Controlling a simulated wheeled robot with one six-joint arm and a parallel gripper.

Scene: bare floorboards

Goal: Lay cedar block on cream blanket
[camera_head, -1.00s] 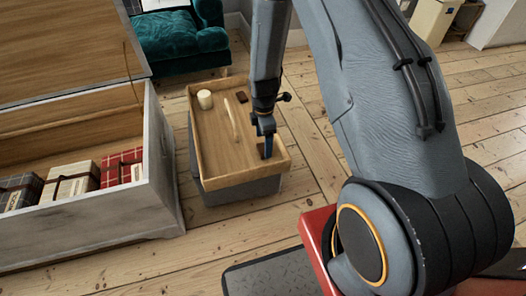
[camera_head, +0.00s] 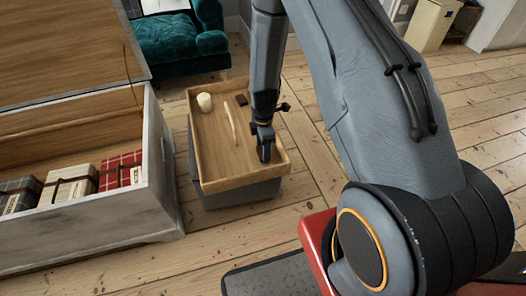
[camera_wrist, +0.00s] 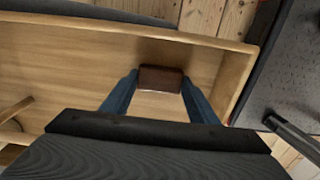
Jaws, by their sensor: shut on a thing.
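The cedar block (camera_wrist: 161,79), a small reddish-brown piece, sits between the two blue fingers of my gripper (camera_wrist: 160,88) in the wrist view. My gripper is shut on it. In the head view my gripper (camera_head: 264,152) is low over the near right end of a wooden tray (camera_head: 240,181), and the block is hidden there. I cannot tell whether the block touches the tray floor. The cream blanket (camera_head: 73,189) lies folded and strapped in the open chest at left, between a dark plaid blanket (camera_head: 20,195) and a red plaid one (camera_head: 122,171).
The tray also holds a white candle-like cylinder (camera_head: 205,102), a pale curved stick (camera_head: 230,122) and a small dark brown piece (camera_head: 241,99). The chest's front wall (camera_head: 100,222) stands left of the tray. A teal armchair (camera_head: 177,42) is behind. Floorboards lie bare in front.

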